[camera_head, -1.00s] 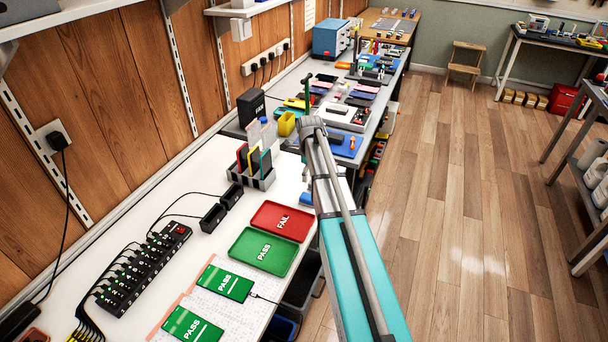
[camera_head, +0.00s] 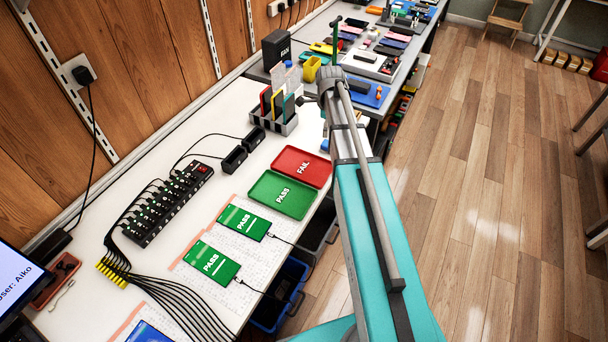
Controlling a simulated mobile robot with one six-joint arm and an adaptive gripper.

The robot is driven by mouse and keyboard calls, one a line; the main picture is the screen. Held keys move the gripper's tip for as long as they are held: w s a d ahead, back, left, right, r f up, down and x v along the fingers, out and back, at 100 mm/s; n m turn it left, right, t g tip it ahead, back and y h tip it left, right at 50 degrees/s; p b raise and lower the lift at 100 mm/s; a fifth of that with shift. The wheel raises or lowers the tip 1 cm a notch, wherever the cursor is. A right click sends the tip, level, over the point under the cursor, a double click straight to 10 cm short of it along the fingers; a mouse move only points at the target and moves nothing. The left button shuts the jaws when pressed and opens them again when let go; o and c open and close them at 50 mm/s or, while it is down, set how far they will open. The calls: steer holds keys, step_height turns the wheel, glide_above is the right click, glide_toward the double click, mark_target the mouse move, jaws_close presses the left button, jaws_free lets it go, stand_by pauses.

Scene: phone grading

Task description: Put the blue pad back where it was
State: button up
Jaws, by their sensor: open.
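A small blue piece (camera_head: 325,145) shows on the white bench just beyond the red FAIL tray, partly hidden by my arm. A flat blue mat (camera_head: 379,98) lies on the grey bench farther back, also partly behind my arm. I cannot tell which of these is the blue pad. My arm reaches forward over the bench edge. Its grey joint stands in front of the grey bench, and my gripper is hidden behind the arm.
The red FAIL tray (camera_head: 315,160) and green PASS tray (camera_head: 272,201) lie near the bench edge. Two green-screen phones, a black hub (camera_head: 171,200) with cables and a slotted rack (camera_head: 284,128) share the white bench.

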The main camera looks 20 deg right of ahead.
steer(key=s+a+n, duration=0.7)
steer(key=s+n, duration=0.2)
steer(key=n, duration=0.2)
steer(key=s+a+n, duration=0.7)
steer(key=s+n, duration=0.3)
steer(key=n, duration=0.2)
steer(key=shift+s, duration=0.3)
steer(key=shift+a, duration=0.1)
steer(key=shift+c, duration=0.3)
